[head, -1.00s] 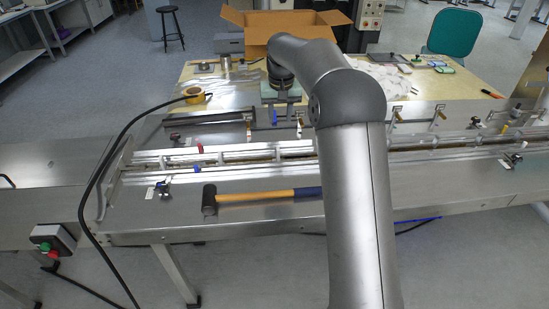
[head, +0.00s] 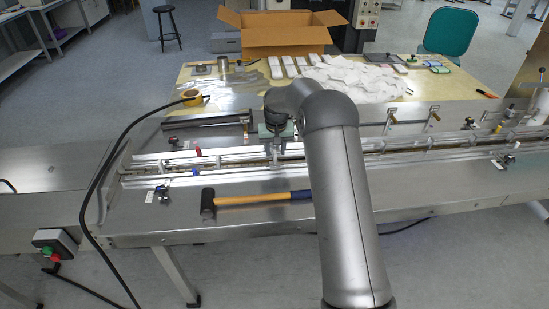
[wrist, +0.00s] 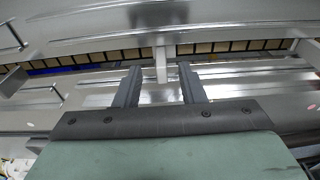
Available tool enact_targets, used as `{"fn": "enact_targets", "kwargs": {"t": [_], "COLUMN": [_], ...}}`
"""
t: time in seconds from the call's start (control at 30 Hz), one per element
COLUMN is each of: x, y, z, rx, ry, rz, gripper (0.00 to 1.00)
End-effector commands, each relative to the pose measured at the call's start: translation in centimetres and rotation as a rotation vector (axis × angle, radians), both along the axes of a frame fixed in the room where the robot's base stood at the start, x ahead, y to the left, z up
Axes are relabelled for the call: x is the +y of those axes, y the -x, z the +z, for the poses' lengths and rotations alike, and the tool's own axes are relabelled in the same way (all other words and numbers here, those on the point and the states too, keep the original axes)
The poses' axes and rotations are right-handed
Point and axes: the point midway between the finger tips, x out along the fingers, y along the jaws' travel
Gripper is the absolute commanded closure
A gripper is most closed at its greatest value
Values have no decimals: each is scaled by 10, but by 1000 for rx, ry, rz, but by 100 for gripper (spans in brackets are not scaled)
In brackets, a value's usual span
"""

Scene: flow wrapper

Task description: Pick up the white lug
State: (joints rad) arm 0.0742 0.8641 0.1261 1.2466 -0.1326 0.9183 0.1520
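The white lug (wrist: 161,66) stands upright across the dark slotted chain channel in the wrist view, in the gap between my gripper's fingertips. My gripper (wrist: 159,72) is open, one grey finger on each side of the lug, and no finger visibly touches it. In the head view my gripper (head: 276,157) is low over the metal rails of the infeed conveyor (head: 225,170). The lug cannot be clearly made out there.
Another pale lug-like piece (wrist: 304,50) stands farther right along the channel in the wrist view. A hammer (head: 255,198) lies on the machine's front ledge.

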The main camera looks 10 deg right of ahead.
Motion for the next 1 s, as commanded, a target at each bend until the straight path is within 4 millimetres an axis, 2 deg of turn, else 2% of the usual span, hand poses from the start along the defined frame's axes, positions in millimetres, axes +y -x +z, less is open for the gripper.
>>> {"fn": "enact_targets", "kwargs": {"t": [0.2, 0.47, 0.5, 0.6, 0.63, 1.0], "x": [1, 1, 1, 1, 1, 1], "y": [-5, -6, -6, -6, -6, -6], "z": [-28, -34, -34, -34, -34, -32], "rx": [0, -2, -2, -2, -1, -2], "ry": [0, 0, 0, 0, 0, 0], "rz": [-1, 0, 0, 0, 0, 0], "gripper": [64, 64, 66, 94, 100, 100]}}
